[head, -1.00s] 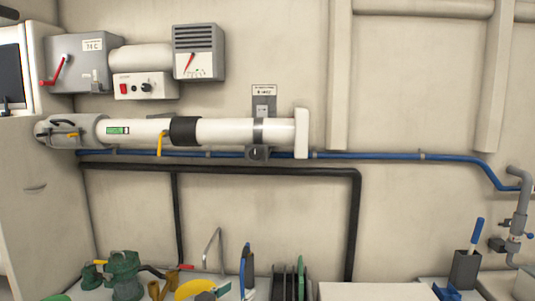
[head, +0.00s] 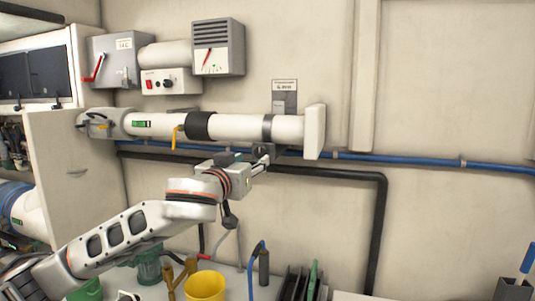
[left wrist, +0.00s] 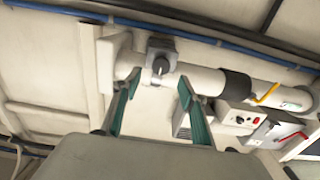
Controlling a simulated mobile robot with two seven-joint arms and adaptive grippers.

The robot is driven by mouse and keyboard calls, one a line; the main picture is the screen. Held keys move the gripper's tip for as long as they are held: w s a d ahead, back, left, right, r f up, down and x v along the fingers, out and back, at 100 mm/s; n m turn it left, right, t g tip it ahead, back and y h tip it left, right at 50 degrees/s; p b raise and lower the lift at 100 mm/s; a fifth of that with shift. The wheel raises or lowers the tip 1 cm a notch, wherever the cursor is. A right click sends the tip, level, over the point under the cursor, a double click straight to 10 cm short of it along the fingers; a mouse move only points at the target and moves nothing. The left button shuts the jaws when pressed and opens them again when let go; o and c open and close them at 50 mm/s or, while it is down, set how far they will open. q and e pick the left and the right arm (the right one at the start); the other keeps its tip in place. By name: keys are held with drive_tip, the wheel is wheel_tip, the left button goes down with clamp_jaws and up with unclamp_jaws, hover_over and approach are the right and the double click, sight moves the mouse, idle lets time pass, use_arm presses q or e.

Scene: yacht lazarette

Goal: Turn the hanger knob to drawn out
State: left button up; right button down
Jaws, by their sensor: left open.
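The hanger knob (head: 262,151) sits on a grey block under the hanger strap of the white horizontal pipe (head: 240,127). My left gripper (head: 263,162) is at the knob in the head view and partly covers the block. In the left wrist view my left gripper (left wrist: 158,78) is open, its green-padded fingers apart on either side of the knob, with nothing between them. Whether a finger touches it I cannot tell. My right gripper is out of view.
A blue pipe (head: 400,159) and a black pipe (head: 330,172) run along the wall behind my gripper. A grey gauge box (head: 218,47) and a switch box (head: 166,82) hang above. A yellow bucket (head: 204,287) and other gear stand on the bench below.

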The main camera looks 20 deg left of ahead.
sight(260, 153)
use_arm(q)
drive_tip(key=w+p, duration=0.1)
drive_tip(key=w, duration=0.6)
drive_tip(key=shift+w+r+p, duration=0.1)
drive_tip(key=shift+w+p, duration=0.2)
drive_tip(key=shift+w, duration=0.05)
drive_tip(key=c, duration=1.1)
